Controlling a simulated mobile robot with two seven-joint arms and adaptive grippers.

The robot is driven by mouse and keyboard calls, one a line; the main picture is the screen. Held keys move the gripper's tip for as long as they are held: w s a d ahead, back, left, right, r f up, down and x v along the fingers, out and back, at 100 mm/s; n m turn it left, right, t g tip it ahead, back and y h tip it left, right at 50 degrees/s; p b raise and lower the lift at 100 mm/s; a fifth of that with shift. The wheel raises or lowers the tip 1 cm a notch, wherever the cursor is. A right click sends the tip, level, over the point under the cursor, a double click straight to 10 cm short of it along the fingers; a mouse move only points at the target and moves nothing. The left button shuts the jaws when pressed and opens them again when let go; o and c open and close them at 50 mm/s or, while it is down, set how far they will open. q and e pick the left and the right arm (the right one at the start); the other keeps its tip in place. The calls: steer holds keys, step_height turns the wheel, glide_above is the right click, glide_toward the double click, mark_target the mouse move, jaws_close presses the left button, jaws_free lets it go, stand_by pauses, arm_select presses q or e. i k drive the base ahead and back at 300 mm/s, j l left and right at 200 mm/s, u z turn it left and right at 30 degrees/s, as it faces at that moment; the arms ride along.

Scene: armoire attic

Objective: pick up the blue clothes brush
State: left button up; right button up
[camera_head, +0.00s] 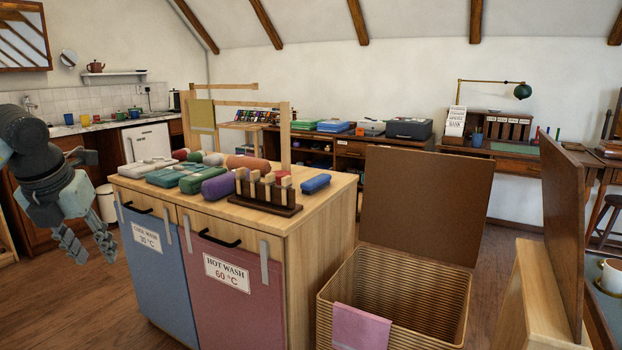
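A small blue block-shaped thing (316,183), which looks like the blue clothes brush, lies on the right part of the wooden laundry cabinet's top (330,200). Its bristles cannot be made out at this size. It lies just right of a dark rack with upright wooden pegs (268,192), with a small gap between them. My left gripper (91,249) hangs at the far left, fingers pointing down and spread apart, with nothing between them. It is left of the cabinet and well away from the blue thing. My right gripper is not in view.
Folded green and grey cloths (178,176) and a purple roll (217,187) crowd the cabinet top left of the rack. An open wicker hamper (395,300) with a raised brown lid (425,205) stands right of the cabinet. Wooden panels (545,290) rise at the right.

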mark_target(314, 185)
steer(key=i+j+z, duration=0.25)
steer(key=i, duration=0.25)
steer(key=i+j+z, duration=0.9)
steer(key=j+z, duration=0.15)
steer(key=z, duration=0.15)
